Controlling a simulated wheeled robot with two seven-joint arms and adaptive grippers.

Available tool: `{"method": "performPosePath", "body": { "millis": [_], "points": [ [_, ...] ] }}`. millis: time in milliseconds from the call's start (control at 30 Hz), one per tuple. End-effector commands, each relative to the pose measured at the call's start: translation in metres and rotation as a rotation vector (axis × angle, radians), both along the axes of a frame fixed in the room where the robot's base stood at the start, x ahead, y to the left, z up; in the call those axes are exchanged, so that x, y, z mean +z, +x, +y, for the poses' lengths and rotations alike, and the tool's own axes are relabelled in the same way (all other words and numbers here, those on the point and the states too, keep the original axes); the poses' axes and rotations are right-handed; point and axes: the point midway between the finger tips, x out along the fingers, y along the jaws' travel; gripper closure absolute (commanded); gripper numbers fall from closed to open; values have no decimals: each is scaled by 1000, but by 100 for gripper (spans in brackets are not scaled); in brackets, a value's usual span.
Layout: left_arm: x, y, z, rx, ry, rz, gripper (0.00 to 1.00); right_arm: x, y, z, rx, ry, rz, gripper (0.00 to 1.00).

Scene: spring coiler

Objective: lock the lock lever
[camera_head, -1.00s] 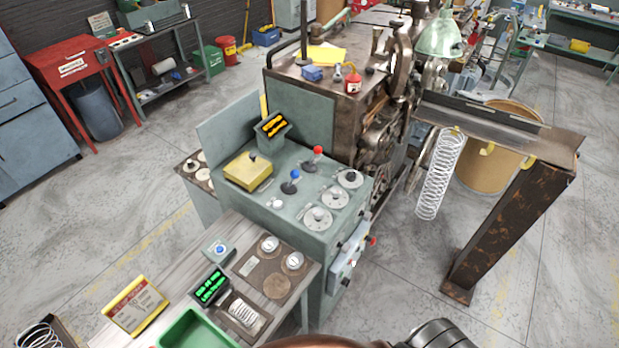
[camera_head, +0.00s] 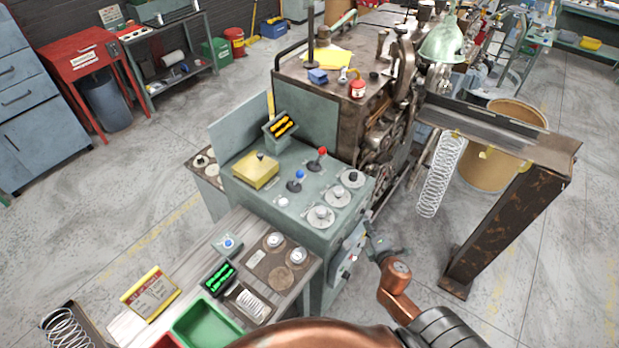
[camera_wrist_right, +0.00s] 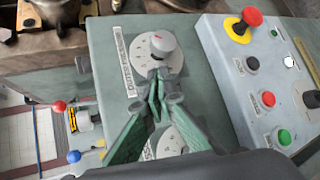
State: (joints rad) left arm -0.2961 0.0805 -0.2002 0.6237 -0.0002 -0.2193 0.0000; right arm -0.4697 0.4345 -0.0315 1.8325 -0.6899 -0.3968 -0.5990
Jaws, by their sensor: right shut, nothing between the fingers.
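Two small levers stand on top of the grey-green console (camera_head: 262,212): a blue-knobbed lever (camera_head: 296,181) and a red-knobbed lever (camera_head: 318,160). No readable label shows which is the lock lever. In the right wrist view the red knob (camera_wrist_right: 59,107) and the blue knob (camera_wrist_right: 73,156) show at the lower left. My right gripper (camera_head: 371,230) is at the console's right edge, beside the button panel. In the right wrist view its green fingers (camera_wrist_right: 157,88) are shut and empty, in front of a dial (camera_wrist_right: 160,45); contact cannot be told. My left gripper is out of view.
Several round dials (camera_head: 337,196) line the console's right side. A button panel (camera_wrist_right: 255,80) with a red stop knob (camera_wrist_right: 251,16) is close to the gripper. A spring (camera_head: 440,175) hangs under the rusty rail (camera_head: 510,140). A green tray (camera_head: 207,325) is on the front bench.

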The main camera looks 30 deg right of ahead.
Motion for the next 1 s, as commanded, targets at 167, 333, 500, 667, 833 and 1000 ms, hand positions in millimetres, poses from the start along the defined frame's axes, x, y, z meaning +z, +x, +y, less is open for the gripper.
{"method": "performPosePath", "body": {
  "millis": [167,333,500,667,833,1000],
  "points": [
    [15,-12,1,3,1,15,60,178,38,58,418,-696,-122,100],
    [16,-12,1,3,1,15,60,193,43,108,735,-1174,-102,100],
    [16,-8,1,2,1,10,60,179,42,120,854,-1319,-76,100],
    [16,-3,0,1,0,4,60,178,42,121,862,-1329,-74,100],
    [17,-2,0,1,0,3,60,178,43,120,861,-1326,-74,100],
    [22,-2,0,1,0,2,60,178,54,122,859,-1325,-75,100]
  ]
}}
